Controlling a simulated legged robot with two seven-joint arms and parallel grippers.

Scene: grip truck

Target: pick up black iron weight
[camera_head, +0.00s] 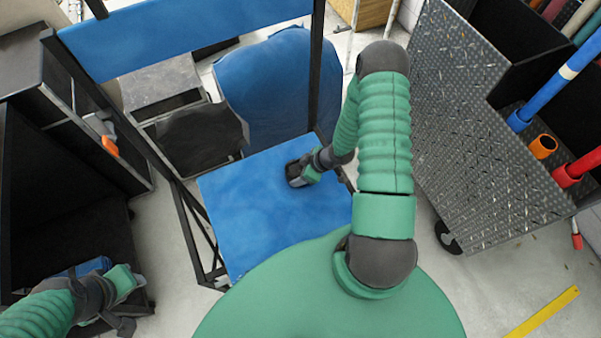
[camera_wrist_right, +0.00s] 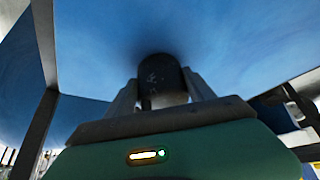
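The black iron weight (camera_wrist_right: 160,78) shows in the right wrist view as a dark, scuffed cylinder against a blue surface. It lies between the two grey fingers of my right gripper (camera_wrist_right: 160,92), one on each side and very close to it. I cannot tell whether both fingers press on it. In the head view my right gripper (camera_head: 297,172) reaches down at the blue platform (camera_head: 250,215), near its upper right part, with a dark shape at its tip. My left gripper (camera_head: 137,280) is at the lower left, away from the platform; its finger opening is not clear.
A grey metal-plate rack (camera_head: 455,130) with coloured tubes stands at the right. Dark cabinets (camera_head: 70,200) stand at the left. A yellow floor strip (camera_head: 545,312) lies lower right. Much of the platform is bare.

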